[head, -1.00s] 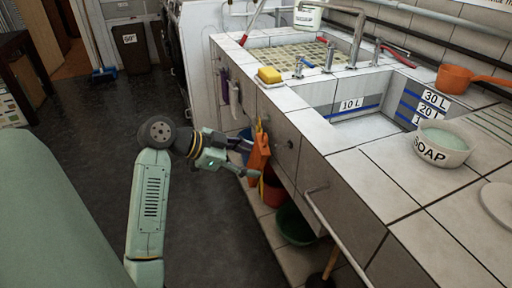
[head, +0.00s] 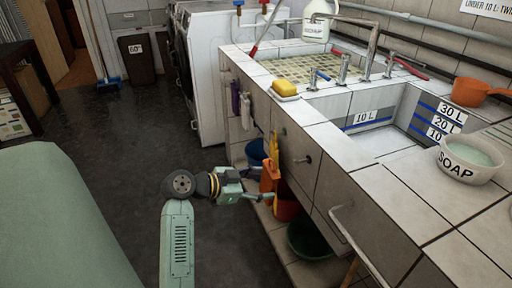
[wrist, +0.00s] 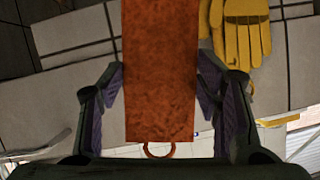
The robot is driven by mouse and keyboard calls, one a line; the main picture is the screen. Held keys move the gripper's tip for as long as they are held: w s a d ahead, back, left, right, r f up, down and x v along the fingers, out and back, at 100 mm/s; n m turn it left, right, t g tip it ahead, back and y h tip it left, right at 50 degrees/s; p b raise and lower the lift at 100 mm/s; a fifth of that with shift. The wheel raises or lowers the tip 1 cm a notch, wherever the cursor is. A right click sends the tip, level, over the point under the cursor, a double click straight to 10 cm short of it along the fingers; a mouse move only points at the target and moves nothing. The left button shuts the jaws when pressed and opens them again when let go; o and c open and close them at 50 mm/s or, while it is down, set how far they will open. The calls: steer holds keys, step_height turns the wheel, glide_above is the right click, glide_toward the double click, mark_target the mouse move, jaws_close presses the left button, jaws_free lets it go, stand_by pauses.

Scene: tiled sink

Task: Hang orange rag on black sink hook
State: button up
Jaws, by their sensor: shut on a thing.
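The orange rag (head: 269,178) is between the fingers of my gripper (head: 262,185), in front of the sink cabinet. In the wrist view, the rag (wrist: 160,70) hangs as a flat strip between the two fingers (wrist: 160,105), with a small orange loop at its lower picture edge. A small dark hook (head: 308,159) sticks out from the tiled sink front, up and right of the rag and apart from it. A second dark point (head: 283,131) shows further back on that front; its shape is too small to tell.
Yellow gloves (head: 274,145) hang on the sink front close behind the rag; they also show in the wrist view (wrist: 243,35). A metal rail (head: 350,228) juts out nearer. Red and green buckets (head: 310,240) stand below.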

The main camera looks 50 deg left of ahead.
steer(key=r+x, duration=0.1)
steer(key=x, duration=0.6)
steer(key=shift+w+d+b, duration=0.3)
steer(key=shift+w+d, duration=0.2)
stand_by(0.3)
steer(key=shift+f, duration=0.1)
stand_by(0.6)
steer(key=o, duration=1.2)
